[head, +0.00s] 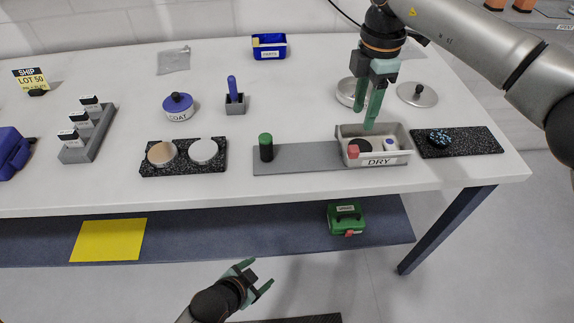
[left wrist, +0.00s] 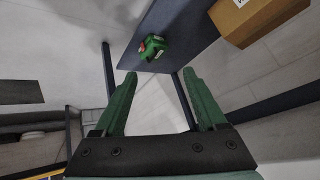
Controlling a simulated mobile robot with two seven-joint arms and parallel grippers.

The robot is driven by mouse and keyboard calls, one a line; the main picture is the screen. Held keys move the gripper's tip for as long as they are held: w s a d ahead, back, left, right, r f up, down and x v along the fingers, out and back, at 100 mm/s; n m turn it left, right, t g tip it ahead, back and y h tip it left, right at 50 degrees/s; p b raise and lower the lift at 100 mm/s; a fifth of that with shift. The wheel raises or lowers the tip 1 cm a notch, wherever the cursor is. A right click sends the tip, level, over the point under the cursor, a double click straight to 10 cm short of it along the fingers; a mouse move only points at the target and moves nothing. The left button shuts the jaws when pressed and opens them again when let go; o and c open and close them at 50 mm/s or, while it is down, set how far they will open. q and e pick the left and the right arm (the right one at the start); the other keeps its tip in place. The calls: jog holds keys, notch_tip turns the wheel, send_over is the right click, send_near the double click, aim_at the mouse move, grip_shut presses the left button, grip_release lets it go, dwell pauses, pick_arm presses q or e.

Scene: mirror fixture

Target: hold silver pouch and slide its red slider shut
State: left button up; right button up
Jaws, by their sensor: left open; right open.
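The silver pouch (head: 174,60) lies flat near the back of the white table, left of the middle in the head view. Its red slider is too small to make out. My left gripper (head: 259,275) is low in front of the table, empty and open, far from the pouch. In the left wrist view the fingers of my left gripper (left wrist: 161,88) are spread with nothing between them. My right gripper (head: 374,108) points down over the grey DRY tray (head: 403,158), well right of the pouch, with its green fingers apart and empty.
A blue-lidded pot (head: 178,106), a blue marker in a stand (head: 235,99) and a blue PARTS bin (head: 269,46) stand near the pouch. A green case (head: 346,218) sits on the lower shelf (head: 290,236). The table around the pouch is clear.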

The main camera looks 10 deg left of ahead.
pick_arm(q)
jog(key=w+d+r+m+g+y, duration=0.25)
jog(key=d+m, duration=0.45)
jog(key=m, duration=0.5)
notch_tip(320, 180, up, 6)
jog(key=m+t+y, duration=0.2)
jog(key=m+y, duration=0.1)
jog(key=m, duration=0.7)
jog(key=t+y, duration=0.4)
jog(key=t, duration=0.1)
send_near(268, 153)
jog(key=x, duration=1.2)
jog(key=shift+w, duration=0.1)
jog(key=shift+c, duration=0.3)
grip_shut()
